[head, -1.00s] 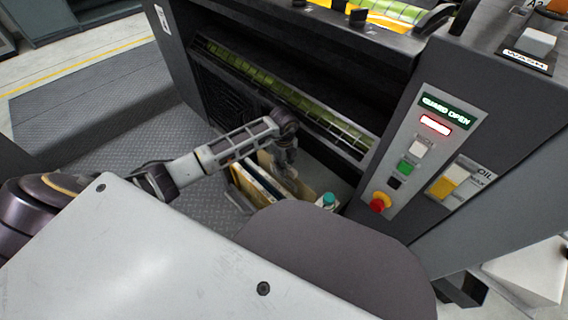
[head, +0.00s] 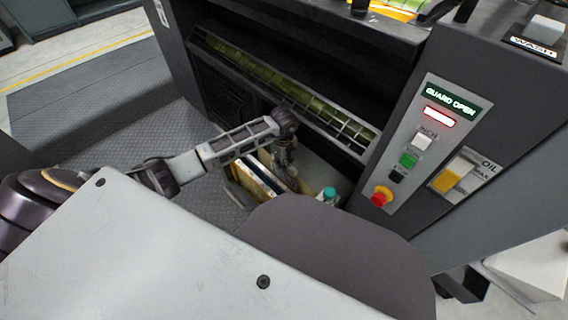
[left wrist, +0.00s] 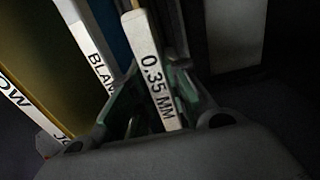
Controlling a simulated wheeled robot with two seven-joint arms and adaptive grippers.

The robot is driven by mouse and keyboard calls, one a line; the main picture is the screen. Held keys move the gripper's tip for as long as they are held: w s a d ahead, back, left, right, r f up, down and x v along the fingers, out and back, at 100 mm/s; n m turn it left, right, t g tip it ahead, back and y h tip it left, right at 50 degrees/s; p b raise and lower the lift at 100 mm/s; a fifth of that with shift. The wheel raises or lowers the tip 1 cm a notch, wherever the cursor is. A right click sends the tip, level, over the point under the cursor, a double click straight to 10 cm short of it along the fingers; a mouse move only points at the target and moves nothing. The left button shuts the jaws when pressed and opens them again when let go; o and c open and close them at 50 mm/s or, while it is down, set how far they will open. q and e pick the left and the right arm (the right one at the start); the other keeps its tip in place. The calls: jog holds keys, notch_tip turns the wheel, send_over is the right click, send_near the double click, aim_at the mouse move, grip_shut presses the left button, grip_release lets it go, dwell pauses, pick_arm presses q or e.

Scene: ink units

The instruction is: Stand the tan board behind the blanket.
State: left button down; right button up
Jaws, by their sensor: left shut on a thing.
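My left gripper (head: 286,178) reaches down among upright boards in a box at the machine's foot. In the left wrist view its green fingers (left wrist: 155,100) are shut on a thin board with a white edge label reading "0.35 MM" (left wrist: 152,70). This appears to be the tan board, whose tan face shows beside the gripper in the head view (head: 304,188). The blanket (left wrist: 95,60), with a label starting "BLAN" and a blue side, stands just left of it in the left wrist view. The board's lower end is hidden. My right gripper is out of view.
Left of the blanket in the left wrist view is a dark yellow board (left wrist: 45,65) with white labelled edges. A teal-capped bottle (head: 328,194) stands right of the gripper. The machine's control panel (head: 425,140) rises further right. Open tread plate floor (head: 100,115) lies left.

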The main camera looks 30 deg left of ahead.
pick_arm(q)
jog(key=shift+f, duration=0.3)
dwell(0.4)
jog(key=c, duration=1.3)
grip_release()
jog(key=shift+r, duration=5.95)
jog(key=shift+r, duration=0.15)
jog(key=shift+r+p, duration=2.3)
jog(key=shift+r, duration=0.1)
